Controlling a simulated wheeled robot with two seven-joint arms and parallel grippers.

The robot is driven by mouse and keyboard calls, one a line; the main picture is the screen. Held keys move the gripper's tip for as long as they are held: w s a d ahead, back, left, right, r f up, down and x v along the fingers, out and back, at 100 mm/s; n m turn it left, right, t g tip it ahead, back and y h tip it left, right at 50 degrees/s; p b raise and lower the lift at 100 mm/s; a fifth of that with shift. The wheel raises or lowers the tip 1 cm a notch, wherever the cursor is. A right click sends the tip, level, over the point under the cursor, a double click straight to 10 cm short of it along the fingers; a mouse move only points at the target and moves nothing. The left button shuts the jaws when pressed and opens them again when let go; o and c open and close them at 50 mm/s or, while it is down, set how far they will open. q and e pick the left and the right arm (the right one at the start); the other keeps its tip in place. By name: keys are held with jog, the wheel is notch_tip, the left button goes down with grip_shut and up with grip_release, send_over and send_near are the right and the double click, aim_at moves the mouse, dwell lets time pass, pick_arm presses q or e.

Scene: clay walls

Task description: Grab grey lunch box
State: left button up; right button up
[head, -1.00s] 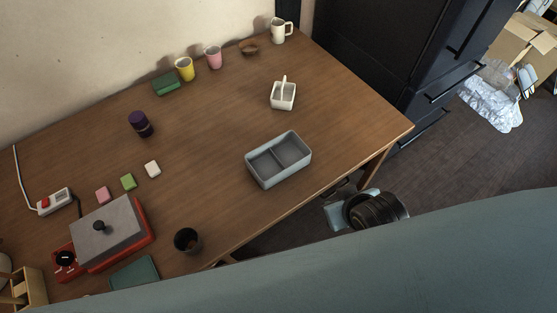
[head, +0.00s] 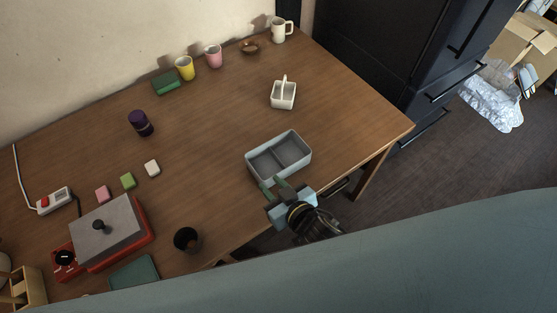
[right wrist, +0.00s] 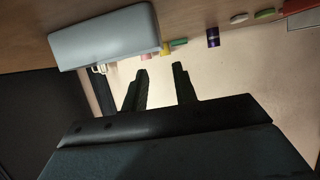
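The grey lunch box (head: 292,150), an open, empty tray with a divider, sits on the wooden table near its front right edge. It also shows in the right wrist view (right wrist: 105,38), at the upper left. My right gripper (head: 274,184) is at the box's near side, close to its front wall. I cannot tell whether it touches the box. In the right wrist view its two fingers (right wrist: 160,72) are apart with nothing between them. My left gripper is not in view.
On the table (head: 215,125), a white caddy (head: 284,98) stands behind the box. A dark cup (head: 186,240) is to the left, near the front edge. A red-based grill (head: 110,232) is farther left. Cups line the back.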

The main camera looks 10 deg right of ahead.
aim_at(253, 170)
jog(key=x, duration=0.5)
jog(key=shift+w+f+b, duration=0.1)
jog(key=shift+w+b, duration=0.05)
jog(key=shift+b, duration=0.25)
jog(key=shift+s+a+f+b+x, duration=0.15)
jog(key=shift+b+x, duration=0.1)
jog(key=shift+x, duration=0.65)
jog(key=shift+f+b+x, duration=0.1)
jog(key=shift+b+x, duration=0.2)
jog(key=shift+x, duration=0.6)
jog(key=shift+s+a+f+b+x, duration=0.15)
jog(key=shift+b+x, duration=0.1)
jog(key=shift+x, duration=0.65)
jog(key=shift+d, duration=0.1)
grip_shut()
